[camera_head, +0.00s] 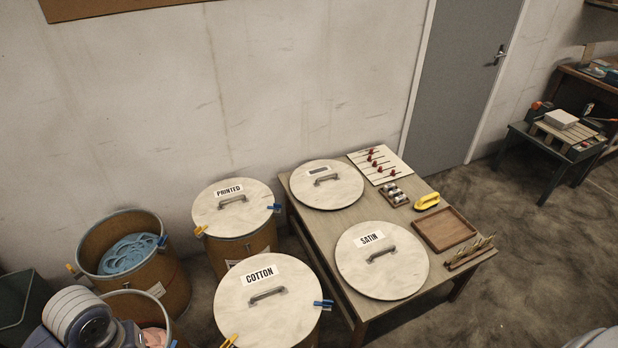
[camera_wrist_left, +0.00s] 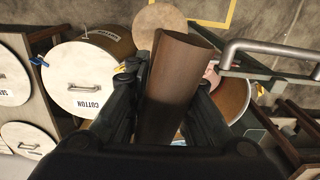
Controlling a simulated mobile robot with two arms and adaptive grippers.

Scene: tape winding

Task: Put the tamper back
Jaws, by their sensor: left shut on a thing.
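My left gripper (camera_wrist_left: 168,80) is shut on a brown, smooth, rod-like piece, which I take to be the tamper (camera_wrist_left: 172,85). In the left wrist view it stands between the two dark fingers, its wide end pointing up the picture. It overlaps an open drum (camera_wrist_left: 234,92) with pink material (camera_wrist_left: 212,75) inside; I cannot tell whether they touch. In the head view my left arm comes in at the lower left, and neither the tamper nor the left fingertips can be made out. My right gripper is not in view.
Lidded drums marked PRINTED (camera_head: 233,207) and COTTON (camera_head: 267,297) stand beside an open drum with blue material (camera_head: 128,253). A table (camera_head: 322,233) holds the SATIN lid (camera_head: 382,262), a wooden tray (camera_head: 444,229) and a yellow tool (camera_head: 427,201). A metal rail (camera_wrist_left: 262,48) is near my left gripper.

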